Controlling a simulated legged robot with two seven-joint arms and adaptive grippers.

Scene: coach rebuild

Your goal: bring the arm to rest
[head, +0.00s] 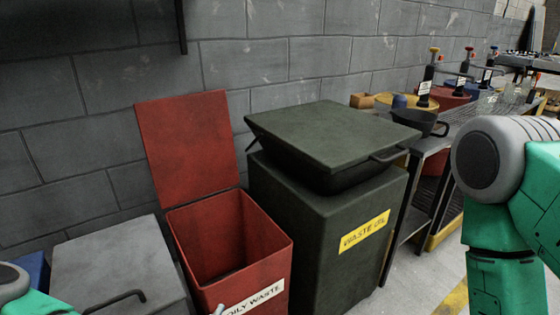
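Parts of both my arms show, in green and grey. The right arm is large at the right edge, raised in front of the bench. Only a small piece of the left arm shows at the lower left corner. Neither gripper can be clearly made out. A small pale tip at the bottom edge, by the front of the red bin, is too little to identify.
A red oily waste bin (262,257) stands with its lid (187,145) up against the block wall. A grey lidded box (115,265) is at left. A cluttered bench (440,143) stands behind my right arm.

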